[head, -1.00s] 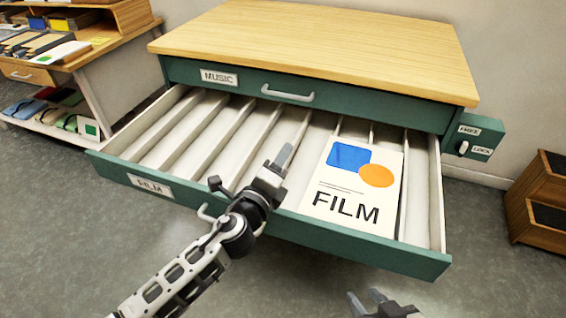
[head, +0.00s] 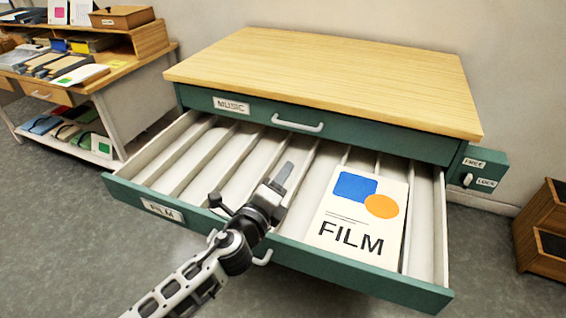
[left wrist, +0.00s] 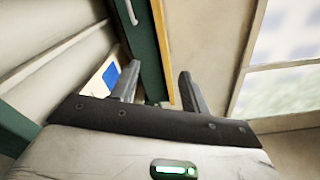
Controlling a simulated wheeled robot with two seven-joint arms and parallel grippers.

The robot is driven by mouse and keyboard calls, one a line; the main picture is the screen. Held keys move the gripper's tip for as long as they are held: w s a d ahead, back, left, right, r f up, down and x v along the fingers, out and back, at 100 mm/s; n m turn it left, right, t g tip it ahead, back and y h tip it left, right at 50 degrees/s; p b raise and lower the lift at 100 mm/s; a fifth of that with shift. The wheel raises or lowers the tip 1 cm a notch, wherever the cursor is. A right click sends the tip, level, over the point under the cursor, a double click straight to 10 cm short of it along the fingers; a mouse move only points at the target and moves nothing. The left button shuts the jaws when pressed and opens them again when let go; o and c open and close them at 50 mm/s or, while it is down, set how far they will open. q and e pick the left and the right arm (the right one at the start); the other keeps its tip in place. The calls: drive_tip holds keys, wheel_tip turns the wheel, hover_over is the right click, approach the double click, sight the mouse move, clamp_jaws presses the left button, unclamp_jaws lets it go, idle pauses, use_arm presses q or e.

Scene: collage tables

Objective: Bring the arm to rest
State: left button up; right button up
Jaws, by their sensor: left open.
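My left gripper (head: 283,174) is open and empty, above the open drawer labelled FILM (head: 370,283). Its arm comes in over the drawer's front edge. The left wrist view shows its two fingers (left wrist: 160,85) spread apart with nothing between them. A white FILM poster (head: 334,215) with a blue and an orange shape lies in the drawer, to the right of the gripper and apart from it. My right gripper is out of view.
The green cabinet has a wooden top (head: 330,80), a shut MUSIC drawer (head: 365,136) and a FREE/LOCK switch box (head: 484,165) at its right. A shelf table (head: 150,70) with boxes stands at the left. A wooden stand (head: 545,225) is at the right. Grey floor is clear in front.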

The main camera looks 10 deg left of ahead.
use_arm(q)
drive_tip(key=s+a+f+n+g+y, duration=0.1)
drive_tip(key=s+a+f+n+g, duration=0.1)
drive_tip(key=s+f+n, duration=0.3)
drive_tip(key=s+a+f+n+g+y, duration=0.1)
drive_tip(key=s+a+f+n, duration=0.3)
drive_tip(key=s+n, duration=0.7)
drive_tip(key=s+a+f+n+g, duration=0.3)
drive_tip(key=s+f+n, duration=0.2)
drive_tip(key=s+n, duration=0.2)
drive_tip(key=shift+s+f+n+g+y, duration=0.3)
drive_tip(key=shift+s+f+n+y, duration=0.1)
drive_tip(key=shift+s, duration=0.15)
drive_tip(key=shift+d, duration=0.1)
